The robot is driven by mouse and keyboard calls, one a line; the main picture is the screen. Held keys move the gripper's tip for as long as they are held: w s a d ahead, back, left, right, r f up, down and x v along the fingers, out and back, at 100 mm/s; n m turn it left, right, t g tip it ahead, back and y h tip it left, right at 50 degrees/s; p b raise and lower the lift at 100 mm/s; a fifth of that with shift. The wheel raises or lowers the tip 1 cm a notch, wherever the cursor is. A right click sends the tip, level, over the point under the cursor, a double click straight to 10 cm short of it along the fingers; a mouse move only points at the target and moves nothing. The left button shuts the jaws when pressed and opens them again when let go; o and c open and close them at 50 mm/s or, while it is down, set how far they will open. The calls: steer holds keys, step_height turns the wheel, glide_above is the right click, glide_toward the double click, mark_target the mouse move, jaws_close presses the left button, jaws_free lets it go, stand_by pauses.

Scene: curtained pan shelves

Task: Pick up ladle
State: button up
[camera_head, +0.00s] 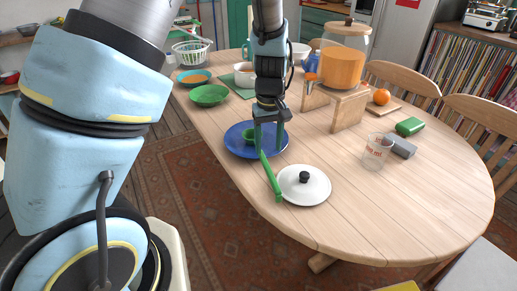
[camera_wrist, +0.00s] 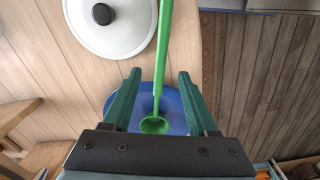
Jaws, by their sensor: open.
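The green ladle (camera_head: 270,177) lies with its bowl on the blue plate and its handle reaching toward the table's near edge, beside the white lid. In the wrist view the ladle (camera_wrist: 163,62) runs down the middle, with its round bowl (camera_wrist: 155,125) at the bottom. My gripper (camera_head: 269,148) is over the blue plate (camera_head: 235,147). It is open, and its two green fingers (camera_wrist: 158,75) stand on either side of the ladle in the wrist view, with gaps and no visible contact. The height between fingers and ladle is hard to judge.
A white lid with a black knob (camera_head: 316,189) lies right of the handle. A glass cup (camera_head: 376,152), a grey block (camera_head: 401,147) and a green block (camera_head: 409,127) are farther right. A wooden stand (camera_head: 347,112) holds a large jar (camera_head: 342,68). The front right tabletop is clear.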

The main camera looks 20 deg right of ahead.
mark_target(267, 164)
steer(key=shift+w+a+f+p, duration=0.15)
steer(key=shift+f+p, duration=0.4)
steer(key=shift+f, duration=1.25)
steer(key=shift+w+d+f+p, duration=0.15)
steer(key=shift+f+p, duration=0.4)
steer(key=shift+f, duration=1.2)
steer(key=shift+a, duration=0.1)
jaws_close()
